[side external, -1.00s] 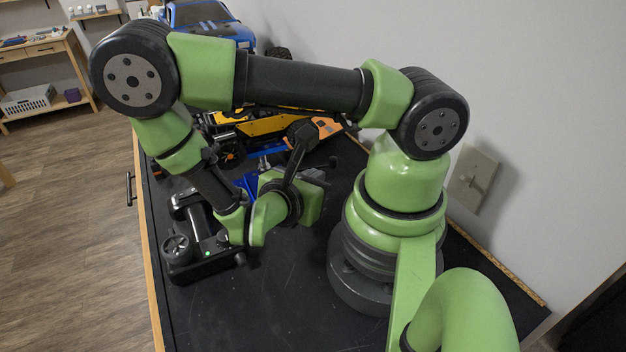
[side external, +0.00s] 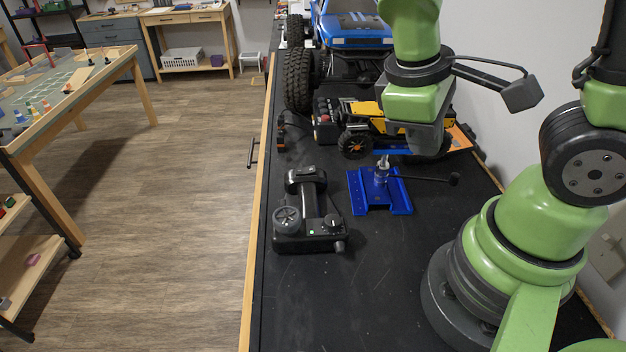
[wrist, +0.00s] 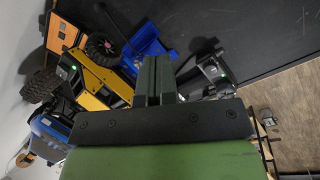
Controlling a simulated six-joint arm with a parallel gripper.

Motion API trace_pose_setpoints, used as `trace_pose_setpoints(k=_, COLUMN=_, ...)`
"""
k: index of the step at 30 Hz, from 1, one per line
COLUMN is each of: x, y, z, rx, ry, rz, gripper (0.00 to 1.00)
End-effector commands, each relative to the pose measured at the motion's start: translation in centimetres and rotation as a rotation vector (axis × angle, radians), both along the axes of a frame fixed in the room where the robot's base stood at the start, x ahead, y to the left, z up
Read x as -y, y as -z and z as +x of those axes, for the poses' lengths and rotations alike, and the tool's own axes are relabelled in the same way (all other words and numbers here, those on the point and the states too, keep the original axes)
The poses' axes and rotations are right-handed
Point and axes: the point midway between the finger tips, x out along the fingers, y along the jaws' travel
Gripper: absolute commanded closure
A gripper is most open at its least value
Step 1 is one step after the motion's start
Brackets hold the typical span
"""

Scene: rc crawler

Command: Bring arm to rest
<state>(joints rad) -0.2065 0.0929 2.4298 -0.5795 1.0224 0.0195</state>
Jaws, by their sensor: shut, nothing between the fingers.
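My gripper (side external: 428,146) hangs in the side view in front of the yellow crawler, which it partly hides; its height above the table is hard to tell. In the wrist view, its two dark fingers (wrist: 156,75) are together with nothing between them. The black transmitter (side external: 308,215) with a wheel and a green light stands on the black table, apart from my gripper. The blue stand (side external: 362,196) with an upright post and a black-ended rod is right of it. The yellow crawler (side external: 371,122) is behind the stand.
A large blue truck (side external: 352,40) with big tyres stands at the back of the table. The wall is close on the right. The table's wooden edge (side external: 257,200) runs along the left. The front of the black tabletop (side external: 350,300) is clear.

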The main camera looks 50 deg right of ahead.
Motion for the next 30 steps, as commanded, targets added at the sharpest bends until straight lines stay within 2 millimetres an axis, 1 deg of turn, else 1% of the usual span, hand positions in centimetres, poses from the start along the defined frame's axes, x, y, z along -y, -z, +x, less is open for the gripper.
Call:
trace_pose_setpoints(k=1, x=-0.3, y=-1.2, z=0.1, rx=0.091, ry=0.06, rz=0.054, gripper=1.0)
trace_pose_setpoints(k=9, x=-2.3, y=-7.3, z=-0.1, rx=0.53, ry=0.319, rz=0.354, gripper=1.0)
trace_pose_setpoints(k=12, x=-2.8, y=-9.2, z=-0.4, rx=0.659, ry=0.375, rz=0.444, gripper=1.0)
trace_pose_setpoints(k=15, x=-3.2, y=-10.6, z=-0.7, rx=0.75, ry=0.408, rz=0.508, gripper=1.0)
trace_pose_setpoints(k=19, x=-3.4, y=-11.4, z=-0.9, rx=0.806, ry=0.428, rz=0.549, gripper=1.0)
trace_pose_setpoints(k=30, x=-3.5, y=-11.5, z=-0.9, rx=0.811, ry=0.431, rz=0.554, gripper=1.0)
